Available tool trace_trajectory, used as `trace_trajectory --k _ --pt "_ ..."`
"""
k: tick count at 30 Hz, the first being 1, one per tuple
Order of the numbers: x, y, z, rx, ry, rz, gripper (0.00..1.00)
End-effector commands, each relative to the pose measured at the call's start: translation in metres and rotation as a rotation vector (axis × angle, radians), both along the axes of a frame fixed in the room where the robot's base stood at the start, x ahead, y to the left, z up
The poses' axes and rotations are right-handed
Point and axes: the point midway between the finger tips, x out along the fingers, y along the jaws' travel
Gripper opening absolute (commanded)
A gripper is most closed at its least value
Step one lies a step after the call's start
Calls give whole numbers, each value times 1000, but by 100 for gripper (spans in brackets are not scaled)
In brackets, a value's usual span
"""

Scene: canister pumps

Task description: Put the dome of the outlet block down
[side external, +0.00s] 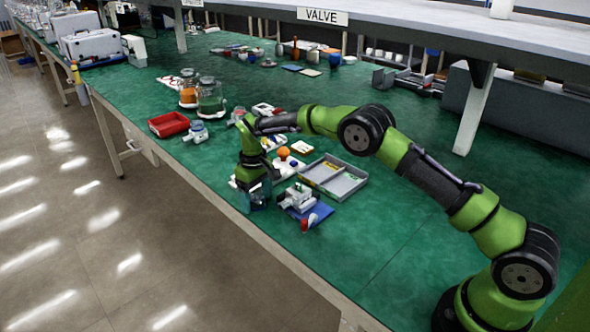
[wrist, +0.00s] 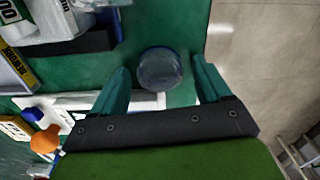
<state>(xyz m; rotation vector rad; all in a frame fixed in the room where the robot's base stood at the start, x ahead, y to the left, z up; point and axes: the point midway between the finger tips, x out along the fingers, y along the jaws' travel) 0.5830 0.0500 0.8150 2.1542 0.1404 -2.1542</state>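The clear, round dome (wrist: 160,68) shows in the wrist view over the green bench top, between the two fingers of my gripper (wrist: 159,64). The fingers are wide apart, with a visible gap on each side of the dome. In the side external view my gripper (side external: 258,195) points down, low over the bench near its front edge. The dome is hard to make out there behind the fingers. A white block-like device (side external: 299,197) stands just right of my gripper. I cannot tell whether it is the outlet block.
An orange ball (side external: 284,153) sits behind. A red tray (side external: 168,124) and jars (side external: 210,98) stand further left. The bench's front edge is close.

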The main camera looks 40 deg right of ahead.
Motion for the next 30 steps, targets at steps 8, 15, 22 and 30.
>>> trace_trajectory --k 8,15,22,30 --pt "0 0 2 0 -1 0 76" --pt "1 0 37 0 -5 0 76" --pt "1 0 87 1 -4 0 76" --pt "0 0 121 -1 -2 0 76"
